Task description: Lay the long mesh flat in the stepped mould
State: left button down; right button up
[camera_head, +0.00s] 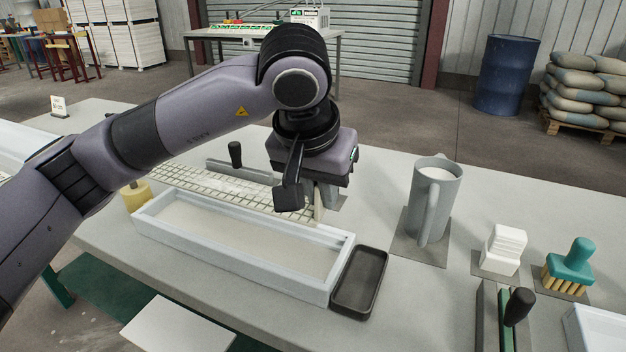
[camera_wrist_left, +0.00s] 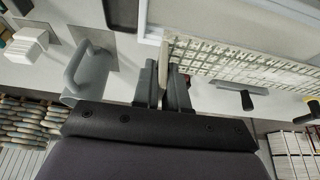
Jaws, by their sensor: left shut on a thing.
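The stepped mould (camera_head: 190,242) is a long pale-blue frame on the table, with a pale grey-white layer inside. The long mesh (camera_head: 222,187) is an off-white grid lying lengthwise just behind the mould; it also shows in the left wrist view (camera_wrist_left: 240,62). A beige upright tab (camera_wrist_left: 165,62) stands at its near end. My left gripper (camera_head: 318,196) is above the table at the mould's far right corner, shut on this tab at the mesh's end. Whether the mesh touches the table is unclear. My right gripper is not in view.
A black tray (camera_head: 359,283) sits against the mould's right end. Further right are a grey jug (camera_head: 435,190), a white block (camera_head: 503,250) and a green brush (camera_head: 571,262). A black-handled tool (camera_head: 235,155) lies behind the mesh. A yellow object (camera_head: 137,196) stands at the mould's left.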

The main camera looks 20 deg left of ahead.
pick_arm(q)
jog(key=shift+s+d, duration=0.15)
jog(key=shift+d, duration=0.1)
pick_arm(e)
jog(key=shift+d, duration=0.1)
pick_arm(q)
jog(key=shift+f, duration=0.1)
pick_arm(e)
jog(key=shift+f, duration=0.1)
pick_arm(q)
notch_tip(320, 180, down, 8)
jog(key=b, duration=0.7)
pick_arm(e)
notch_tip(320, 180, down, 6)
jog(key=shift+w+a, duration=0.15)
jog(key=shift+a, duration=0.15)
pick_arm(q)
jog(key=c, duration=0.8)
grip_release()
